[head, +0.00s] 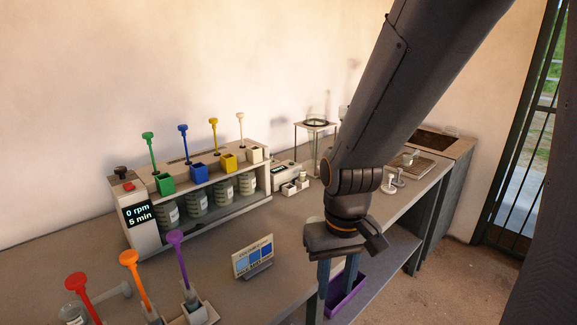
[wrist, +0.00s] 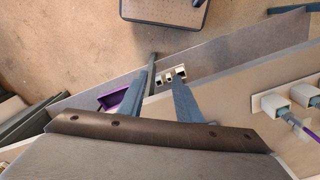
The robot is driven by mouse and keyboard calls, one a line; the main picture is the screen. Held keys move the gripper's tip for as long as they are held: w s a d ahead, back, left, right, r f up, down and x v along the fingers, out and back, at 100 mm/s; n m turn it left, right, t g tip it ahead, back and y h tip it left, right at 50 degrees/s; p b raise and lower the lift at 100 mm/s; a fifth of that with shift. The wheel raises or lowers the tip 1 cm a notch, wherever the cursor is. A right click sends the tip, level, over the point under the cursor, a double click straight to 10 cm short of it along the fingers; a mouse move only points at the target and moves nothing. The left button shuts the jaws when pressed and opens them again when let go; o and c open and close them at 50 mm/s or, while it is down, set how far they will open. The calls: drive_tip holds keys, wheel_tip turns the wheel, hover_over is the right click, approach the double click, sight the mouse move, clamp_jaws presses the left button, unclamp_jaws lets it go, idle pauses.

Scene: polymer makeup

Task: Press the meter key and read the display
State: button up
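A small beige box with a dark panel (head: 285,170), which looks like the meter, stands on the bench behind my arm, right of the jar stirrer. Its key and any reading are too small to make out. My gripper (head: 335,290) points down at the bench's front edge, apart from that box and well in front of it. In the wrist view the two grey-blue fingers (wrist: 166,70) stand apart with nothing held between them. A small pale block with dark openings (wrist: 168,77) shows beyond the fingertips.
The jar stirrer (head: 143,216) displays "0 rpm 5 min". Colored plungers (head: 130,258) stand at front left. A blue card on a stand (head: 254,258) is left of my gripper. A purple tray (head: 352,294) lies below the bench top. Bare bench (head: 225,245) lies around the card.

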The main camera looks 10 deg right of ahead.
idle(0.4)
clamp_jaws()
idle(1.5)
